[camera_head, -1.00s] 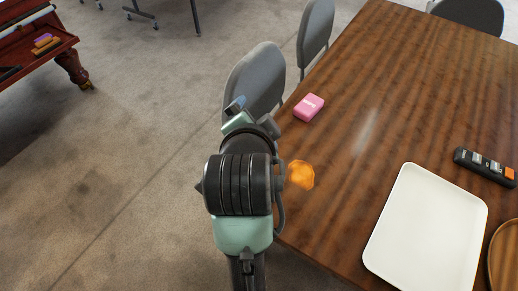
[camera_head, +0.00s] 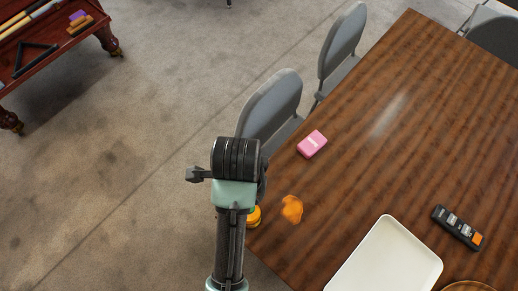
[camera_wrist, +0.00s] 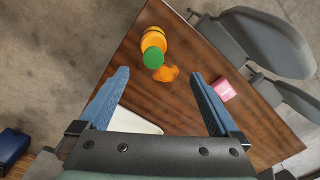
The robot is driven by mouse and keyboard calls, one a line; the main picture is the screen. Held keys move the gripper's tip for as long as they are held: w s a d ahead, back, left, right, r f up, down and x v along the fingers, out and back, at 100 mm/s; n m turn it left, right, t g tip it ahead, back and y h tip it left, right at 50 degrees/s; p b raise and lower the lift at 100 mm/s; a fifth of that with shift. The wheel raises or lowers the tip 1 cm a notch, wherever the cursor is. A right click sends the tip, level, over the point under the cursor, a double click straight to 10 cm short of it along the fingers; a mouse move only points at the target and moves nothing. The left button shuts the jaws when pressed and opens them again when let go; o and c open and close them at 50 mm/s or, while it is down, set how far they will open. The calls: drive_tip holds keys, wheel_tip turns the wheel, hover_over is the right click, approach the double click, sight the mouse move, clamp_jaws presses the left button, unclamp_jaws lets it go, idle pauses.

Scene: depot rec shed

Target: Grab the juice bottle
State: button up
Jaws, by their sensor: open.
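The juice bottle (camera_wrist: 153,45) is orange with a green cap and shows in the wrist view near the table's corner, ahead of my fingertips and between their lines. In the head view only a small orange part of the bottle (camera_head: 254,216) shows at the table's edge; my arm hides the rest. My gripper (camera_wrist: 160,85) is open and empty, its two blue fingers spread wide, apart from the bottle. In the head view my arm covers the gripper.
An orange patch (camera_head: 292,209) lies on the wooden table (camera_head: 400,120) beside the bottle. A pink box (camera_head: 312,144), a white tray (camera_head: 385,265) and a black remote-like object (camera_head: 458,227) are on the table too. Grey chairs (camera_head: 272,105) stand along its far-left edge.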

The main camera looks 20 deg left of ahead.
drive_tip(key=shift+r, duration=0.25)
drive_tip(key=shift+s+f, duration=0.1)
drive_tip(key=shift+f, duration=0.25)
drive_tip(key=f, duration=0.4)
drive_tip(key=f+b, duration=0.1)
drive_tip(key=f, duration=0.1)
drive_tip(key=shift+s+f, duration=0.25)
drive_tip(key=shift+f+p, duration=0.65)
drive_tip(key=shift+f, duration=2.2)
clamp_jaws()
drive_tip(key=shift+r, duration=0.1)
